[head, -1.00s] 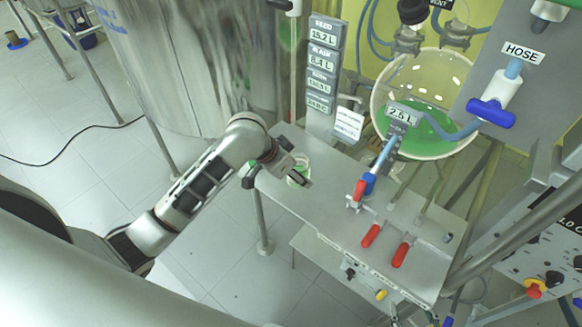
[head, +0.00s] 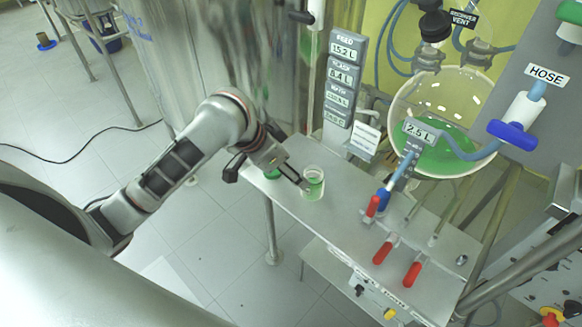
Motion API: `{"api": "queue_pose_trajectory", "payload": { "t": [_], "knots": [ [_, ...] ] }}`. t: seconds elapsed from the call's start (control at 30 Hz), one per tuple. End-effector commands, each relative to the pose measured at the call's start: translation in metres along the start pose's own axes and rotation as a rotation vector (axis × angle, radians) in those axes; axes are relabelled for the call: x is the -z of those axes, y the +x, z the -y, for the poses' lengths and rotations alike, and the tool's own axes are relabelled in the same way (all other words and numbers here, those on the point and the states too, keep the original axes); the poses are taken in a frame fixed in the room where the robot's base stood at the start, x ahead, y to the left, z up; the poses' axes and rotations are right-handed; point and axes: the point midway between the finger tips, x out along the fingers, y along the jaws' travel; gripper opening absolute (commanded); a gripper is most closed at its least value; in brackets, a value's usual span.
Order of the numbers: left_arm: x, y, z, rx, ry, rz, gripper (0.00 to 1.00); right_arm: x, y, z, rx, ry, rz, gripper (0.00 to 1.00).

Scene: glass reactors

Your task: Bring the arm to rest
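My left arm comes in from the left, and its gripper (head: 267,177) is over the left end of the grey bench. Its two dark fingers are spread apart with nothing visibly held. A small clear beaker (head: 313,185) with green liquid stands upright on the bench, just right of the right-hand finger. That fingertip lies close to the beaker; I cannot tell whether they touch. A small green patch (head: 272,174) shows between the fingers, mostly hidden by the gripper, and I cannot tell what it is. My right gripper is not in view.
The bench (head: 350,215) carries red-handled valves (head: 382,253) and a blue one. A large steel vessel (head: 215,60) stands close behind my arm. A round glass vessel (head: 440,95) with green liquid is at the back right. Open floor lies left.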

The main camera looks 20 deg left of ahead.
Motion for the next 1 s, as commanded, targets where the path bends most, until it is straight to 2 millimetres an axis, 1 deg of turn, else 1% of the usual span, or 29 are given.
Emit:
{"api": "queue_pose_trajectory", "payload": {
  "t": [0.37, 0.47, 0.53, 0.67, 0.77, 0.8, 0.87, 0.9, 1.0],
  "knots": [
    [-0.001, 0.001, 0.000, 0.002, 0.000, -0.002, 0.61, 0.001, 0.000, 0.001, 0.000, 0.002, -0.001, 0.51],
    [-0.008, 0.007, -0.004, 0.014, 0.002, -0.010, 0.61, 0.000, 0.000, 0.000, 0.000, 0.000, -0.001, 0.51],
    [-0.018, 0.014, -0.007, 0.035, 0.007, -0.021, 0.61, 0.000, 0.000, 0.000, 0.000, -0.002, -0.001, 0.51],
    [-0.048, 0.026, -0.010, 0.113, 0.018, -0.042, 0.61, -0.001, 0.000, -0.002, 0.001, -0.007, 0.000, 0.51],
    [-0.077, 0.029, -0.008, 0.195, 0.029, -0.040, 0.61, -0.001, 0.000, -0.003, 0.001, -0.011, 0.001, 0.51],
    [-0.091, 0.029, -0.006, 0.232, 0.034, -0.033, 0.61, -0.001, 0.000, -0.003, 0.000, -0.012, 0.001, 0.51],
    [-0.112, 0.026, -0.002, 0.288, 0.044, -0.016, 0.61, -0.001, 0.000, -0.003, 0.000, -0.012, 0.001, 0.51],
    [-0.126, 0.023, 0.000, 0.326, 0.051, -0.001, 0.61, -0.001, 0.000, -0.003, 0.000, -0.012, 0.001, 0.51],
    [-0.160, 0.013, 0.007, 0.415, 0.074, 0.047, 0.61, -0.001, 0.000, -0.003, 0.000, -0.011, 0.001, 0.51]
  ]
}}
